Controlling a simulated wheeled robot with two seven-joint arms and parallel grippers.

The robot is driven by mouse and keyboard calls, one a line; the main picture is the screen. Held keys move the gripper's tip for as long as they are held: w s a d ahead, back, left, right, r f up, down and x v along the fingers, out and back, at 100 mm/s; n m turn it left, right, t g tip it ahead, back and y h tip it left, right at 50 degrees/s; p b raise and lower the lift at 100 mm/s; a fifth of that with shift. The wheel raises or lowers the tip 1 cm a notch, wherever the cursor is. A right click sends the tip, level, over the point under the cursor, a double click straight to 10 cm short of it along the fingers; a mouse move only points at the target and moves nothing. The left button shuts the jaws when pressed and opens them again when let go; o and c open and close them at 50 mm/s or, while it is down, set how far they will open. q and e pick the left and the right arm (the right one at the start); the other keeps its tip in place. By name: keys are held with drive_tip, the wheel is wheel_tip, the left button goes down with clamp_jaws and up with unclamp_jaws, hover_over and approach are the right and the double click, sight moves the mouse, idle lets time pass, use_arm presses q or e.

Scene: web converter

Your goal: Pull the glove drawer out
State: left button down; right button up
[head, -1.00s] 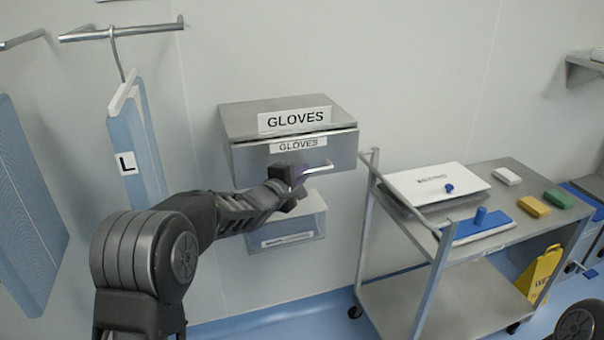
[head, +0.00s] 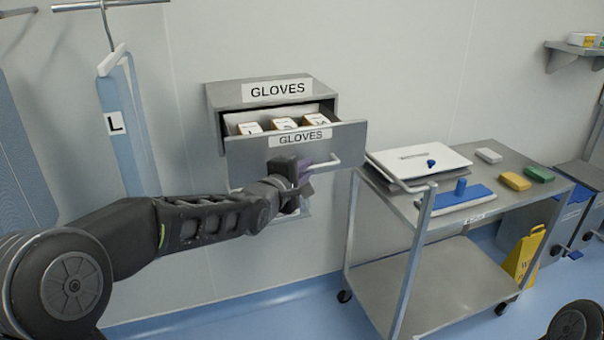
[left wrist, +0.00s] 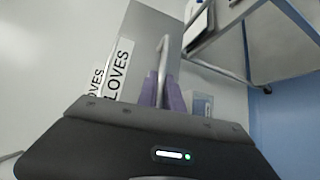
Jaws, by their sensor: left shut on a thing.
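The grey glove drawer (head: 250,151), with a GLOVES label on its front, stands partly open from its wall cabinet (head: 223,97). Several small boxes (head: 284,124) show inside it. A pale bar handle (head: 327,161) runs along the drawer front. My left gripper (head: 305,172) is at the handle and shut on it. In the left wrist view, the purple fingertips (left wrist: 162,90) close around the handle (left wrist: 163,58) beside the label. My right gripper is not in view.
A steel cart (head: 411,213) stands just right of the drawer, close to its right end. It carries a white board (head: 418,162), a blue flat pad (head: 455,196) and several blocks. Blue garments (head: 124,130) hang at the left. A wet-floor sign (head: 525,255) stands behind the cart.

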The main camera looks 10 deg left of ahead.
use_arm(q)
drive_tip(key=shift+s+d, duration=0.2)
drive_tip(key=shift+s, duration=0.15)
drive_tip(key=c, duration=1.5)
unclamp_jaws()
drive_tip(key=b+v, duration=0.1)
drive_tip(key=v, duration=0.6)
drive_tip(key=shift+s+b, duration=0.3)
drive_tip(key=shift+s, duration=0.05)
drive_tip(key=shift+a, duration=0.15)
